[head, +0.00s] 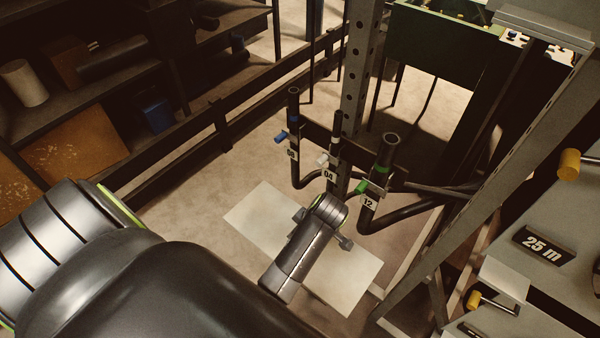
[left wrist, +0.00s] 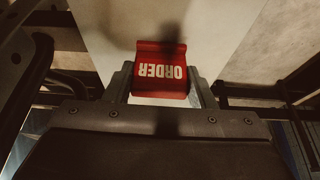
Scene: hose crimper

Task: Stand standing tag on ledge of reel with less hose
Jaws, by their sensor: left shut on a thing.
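My left gripper (head: 322,228) is over a white flat panel (head: 250,218) in the head view; my own wrist covers most of the fingers there. In the left wrist view its fingers (left wrist: 162,92) are shut on a red tag (left wrist: 160,60) with white letters reading ORDER, upside down in the picture. The pale panel lies behind the tag. The tag is hidden in the head view. No reel or ledge can be made out clearly. My right gripper is not in view.
A grey frame with a 25 m plate (head: 544,245) stands at the right. Dark shelves (head: 100,90) fill the upper left.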

